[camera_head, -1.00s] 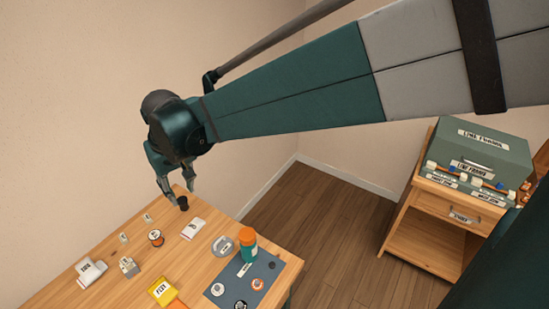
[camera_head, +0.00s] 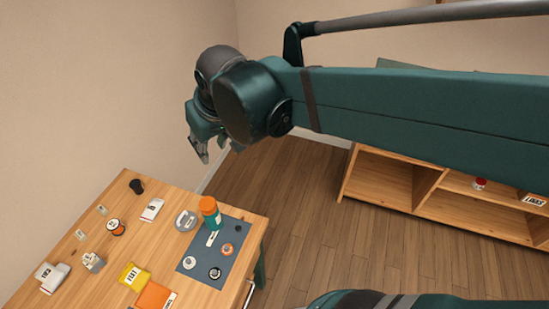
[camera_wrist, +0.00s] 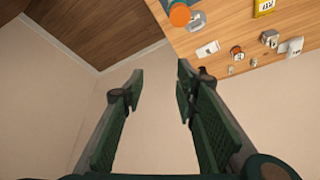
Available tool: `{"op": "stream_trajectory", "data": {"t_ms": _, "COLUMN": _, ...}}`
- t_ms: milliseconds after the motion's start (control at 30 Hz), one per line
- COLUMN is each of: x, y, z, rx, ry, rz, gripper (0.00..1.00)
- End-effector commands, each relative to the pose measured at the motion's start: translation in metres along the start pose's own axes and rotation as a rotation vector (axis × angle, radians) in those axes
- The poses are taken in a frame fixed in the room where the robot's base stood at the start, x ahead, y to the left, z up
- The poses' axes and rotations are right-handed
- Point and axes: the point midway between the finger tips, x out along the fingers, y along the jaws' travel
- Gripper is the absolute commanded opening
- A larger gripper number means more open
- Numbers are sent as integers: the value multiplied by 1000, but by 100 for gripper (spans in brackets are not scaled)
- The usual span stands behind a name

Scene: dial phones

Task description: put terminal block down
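A small grey-white block with bumps on top (camera_head: 93,262), which looks like the terminal block, stands on the wooden table (camera_head: 70,285) toward its left side. It also shows small at the upper right of the wrist view (camera_wrist: 270,38). My gripper (camera_head: 204,152) is raised clear of the table, beyond its far edge in the head view. In the wrist view my gripper (camera_wrist: 158,82) has its two fingers apart with only bare wall between them. It is open and empty.
A black cup (camera_head: 137,186) stands near the far table corner. An orange-capped teal bottle (camera_head: 210,213) and several round parts are on or by the blue-grey mat (camera_head: 203,272). Labelled packets and small items fill the rest. A wooden shelf (camera_head: 380,180) stands right, across open floor.

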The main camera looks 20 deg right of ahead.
Motion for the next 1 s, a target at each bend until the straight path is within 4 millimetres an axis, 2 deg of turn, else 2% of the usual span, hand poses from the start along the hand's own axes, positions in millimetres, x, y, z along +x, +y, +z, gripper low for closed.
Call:
{"op": "stream_trajectory", "data": {"t_ms": 200, "x": -16, "y": 36, "z": 32, "rx": 57, "ry": 49, "rz": 30, "gripper": 30}}
{"op": "stream_trajectory", "data": {"t_ms": 600, "x": -34, "y": 87, "z": 94, "rx": 153, "ry": 138, "rz": 91, "gripper": 30}}
{"op": "stream_trajectory", "data": {"t_ms": 800, "x": -38, "y": 103, "z": 117, "rx": 188, "ry": 172, "rz": 118, "gripper": 30}}
{"op": "stream_trajectory", "data": {"t_ms": 1000, "x": -39, "y": 109, "z": 127, "rx": 202, "ry": 187, "rz": 130, "gripper": 30}}
